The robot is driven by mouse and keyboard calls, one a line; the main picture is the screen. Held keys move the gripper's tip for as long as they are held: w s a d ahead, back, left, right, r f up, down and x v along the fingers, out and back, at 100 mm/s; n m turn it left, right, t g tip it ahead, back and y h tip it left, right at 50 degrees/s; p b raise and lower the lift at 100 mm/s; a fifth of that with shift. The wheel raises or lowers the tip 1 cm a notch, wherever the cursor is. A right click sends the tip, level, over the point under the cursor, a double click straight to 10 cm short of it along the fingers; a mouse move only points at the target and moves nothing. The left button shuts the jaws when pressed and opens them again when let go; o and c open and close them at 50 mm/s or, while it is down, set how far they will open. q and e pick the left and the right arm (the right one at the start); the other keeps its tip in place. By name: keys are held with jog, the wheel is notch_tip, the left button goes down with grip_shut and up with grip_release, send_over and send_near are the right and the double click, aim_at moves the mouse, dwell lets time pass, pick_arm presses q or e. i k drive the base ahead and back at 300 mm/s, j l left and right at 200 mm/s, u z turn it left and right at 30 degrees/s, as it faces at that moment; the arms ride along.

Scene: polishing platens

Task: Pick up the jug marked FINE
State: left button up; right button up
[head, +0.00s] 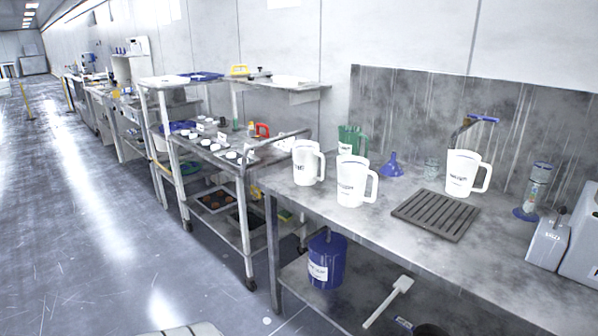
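Three white handled jugs with small dark lettering stand upright on the steel bench (400,235). The left jug (306,164) is near the bench's left end. The middle jug (350,183) stands just right of it and nearer the front edge. The right jug (461,173) stands at the back edge of a dark slatted grate (436,215), below a blue-handled tap (482,119). All three handles point right. The lettering is too small and blurred to tell which jug says FINE. Neither of my grippers is in view.
A green jug (352,139), a blue funnel (391,165) and a glass beaker (431,167) stand behind the jugs. A blue-based cylinder (536,190) and a grey box (549,238) are at right. A shelved trolley (250,150) adjoins at left. The floor at left is clear.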

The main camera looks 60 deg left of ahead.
aim_at(305, 153)
jog(key=k+j+u, duration=0.15)
jog(key=j, duration=1)
jog(key=k+j+u, duration=0.15)
jog(key=j, duration=1.05)
jog(key=k+j+u, duration=0.15)
jog(key=j, duration=1.05)
jog(key=i, duration=0.05)
